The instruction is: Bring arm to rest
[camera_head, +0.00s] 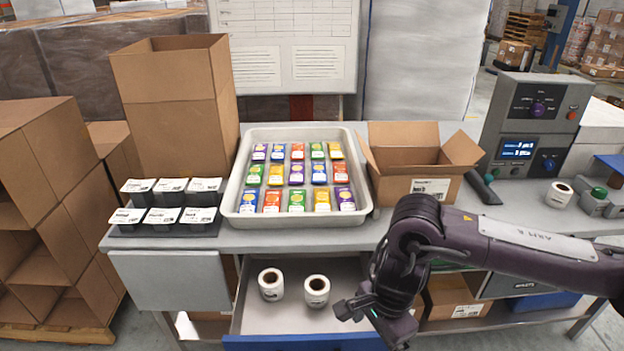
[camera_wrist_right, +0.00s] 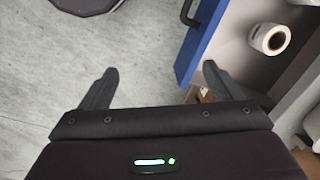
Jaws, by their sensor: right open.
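My right arm (camera_head: 520,240), dark purple, reaches in from the right and bends down in front of the bench. Its gripper (camera_head: 355,308) hangs beside the open drawer (camera_head: 245,315), over its right part in the head view. In the right wrist view my right gripper (camera_wrist_right: 158,82) has its two dark fingers wide apart, with only grey floor between them. The drawer's blue front (camera_wrist_right: 198,45) lies just beyond the right finger, with a white label roll (camera_wrist_right: 270,39) inside. My left gripper is not in view.
Two label rolls (camera_head: 271,284) (camera_head: 317,291) stand in the drawer. On the bench (camera_head: 270,238) are a tray (camera_head: 232,205) of colourful packets, an open carton (camera_head: 400,185), black label-topped containers (camera_head: 161,217) and a grey control unit (camera_head: 535,120). Cartons (camera_head: 75,200) stack at left.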

